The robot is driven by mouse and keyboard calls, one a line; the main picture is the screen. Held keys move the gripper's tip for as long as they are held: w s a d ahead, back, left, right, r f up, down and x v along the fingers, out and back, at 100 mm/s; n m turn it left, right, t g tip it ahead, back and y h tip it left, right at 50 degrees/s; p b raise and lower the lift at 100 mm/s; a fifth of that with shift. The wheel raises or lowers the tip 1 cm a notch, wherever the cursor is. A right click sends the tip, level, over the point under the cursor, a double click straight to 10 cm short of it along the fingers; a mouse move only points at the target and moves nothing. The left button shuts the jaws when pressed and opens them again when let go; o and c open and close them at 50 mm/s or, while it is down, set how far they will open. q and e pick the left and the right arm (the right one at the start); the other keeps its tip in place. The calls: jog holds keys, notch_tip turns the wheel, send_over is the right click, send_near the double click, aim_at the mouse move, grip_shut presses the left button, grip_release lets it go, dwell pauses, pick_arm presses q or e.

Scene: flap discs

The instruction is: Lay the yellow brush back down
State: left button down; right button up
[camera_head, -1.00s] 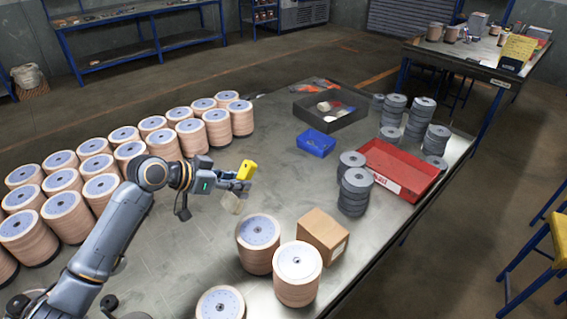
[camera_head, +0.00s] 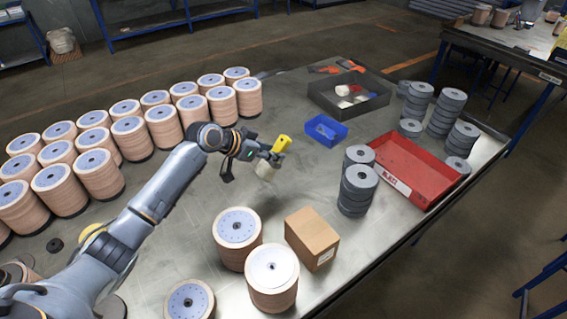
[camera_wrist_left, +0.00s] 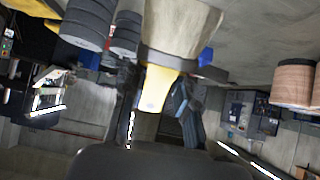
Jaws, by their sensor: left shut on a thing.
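The yellow brush (camera_head: 282,143) is held above the table, its yellow handle up and its pale bristles pointing down. My left gripper (camera_head: 272,156) is shut on it, over a bare stretch of table left of the blue bin. In the left wrist view the brush (camera_wrist_left: 181,30) shows large and close, with its pale bristle end at the top and yellow handle below. The bristles appear clear of the tabletop (camera_head: 185,222). My right gripper is not in view.
A cardboard box (camera_head: 312,238) and several tan disc stacks (camera_head: 238,240) stand in front. A blue bin (camera_head: 325,130), black tray (camera_head: 349,96), red tray (camera_head: 415,168) and grey disc stacks (camera_head: 358,187) lie to the right. Tan stacks (camera_head: 97,172) fill the left. Table between is clear.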

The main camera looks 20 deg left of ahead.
aim_at(267, 161)
pick_arm(q)
notch_tip(267, 161, down, 3)
jog(key=shift+d+f+b, duration=0.1)
jog(key=shift+f+b, duration=0.05)
jog(key=shift+b, duration=0.35)
jog(key=shift+w+d+f, duration=0.15)
jog(key=shift+w+f, duration=0.05)
jog(key=shift+f, duration=0.3)
notch_tip(267, 161, down, 6)
jog(key=b, duration=0.5)
jog(key=shift+f, duration=0.15)
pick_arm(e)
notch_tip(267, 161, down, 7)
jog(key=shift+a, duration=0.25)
pick_arm(q)
jog(key=c, duration=0.9)
grip_release()
jog(key=shift+s, duration=0.1)
jog(key=shift+c, duration=0.2)
